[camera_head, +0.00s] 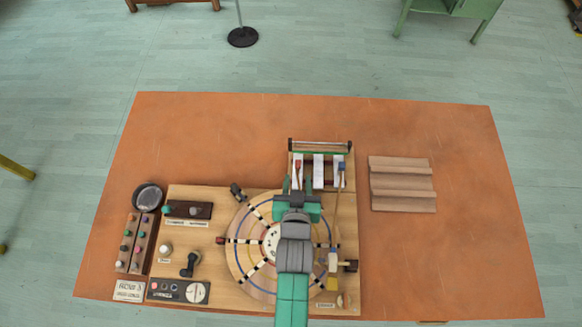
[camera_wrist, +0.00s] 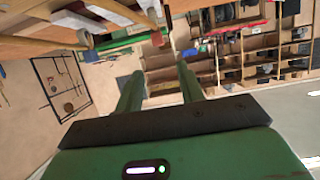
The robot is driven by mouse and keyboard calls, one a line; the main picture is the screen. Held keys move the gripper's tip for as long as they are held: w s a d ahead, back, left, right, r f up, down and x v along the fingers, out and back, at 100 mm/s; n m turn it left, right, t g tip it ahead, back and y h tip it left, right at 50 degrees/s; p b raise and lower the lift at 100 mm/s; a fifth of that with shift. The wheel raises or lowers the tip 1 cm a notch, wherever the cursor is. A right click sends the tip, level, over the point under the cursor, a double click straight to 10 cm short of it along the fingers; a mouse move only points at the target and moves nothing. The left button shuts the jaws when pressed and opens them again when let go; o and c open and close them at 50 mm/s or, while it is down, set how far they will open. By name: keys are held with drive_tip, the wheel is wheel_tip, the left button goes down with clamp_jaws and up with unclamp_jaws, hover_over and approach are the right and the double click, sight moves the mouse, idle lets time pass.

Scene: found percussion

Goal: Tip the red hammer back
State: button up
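The red hammer (camera_head: 298,167) shows in the head view as a thin stick with a small red head, lying over the white bars (camera_head: 318,170) of the framed instrument at the table's back middle. In the wrist view its red head (camera_wrist: 157,38) is beyond and slightly above the gap between my fingers. My gripper (camera_head: 297,182) is green, with its two fingers spread apart and nothing seen between them. It is just in front of the bars, close to the red hammer; I see no contact. My gripper's fingers also show in the wrist view (camera_wrist: 157,75).
A round dial (camera_head: 245,265) lies under my arm on the wooden board (camera_head: 210,235). Ridged wooden blocks (camera_head: 402,184) lie to the right. Table space is clear at back left and front right.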

sight(298, 165)
drive_tip(key=shift+s+f, duration=0.25)
drive_tip(key=shift+f, duration=0.45)
drive_tip(key=b+x, duration=0.1)
drive_tip(key=x, duration=0.7)
drive_tip(key=shift+r, duration=0.1)
clamp_jaws()
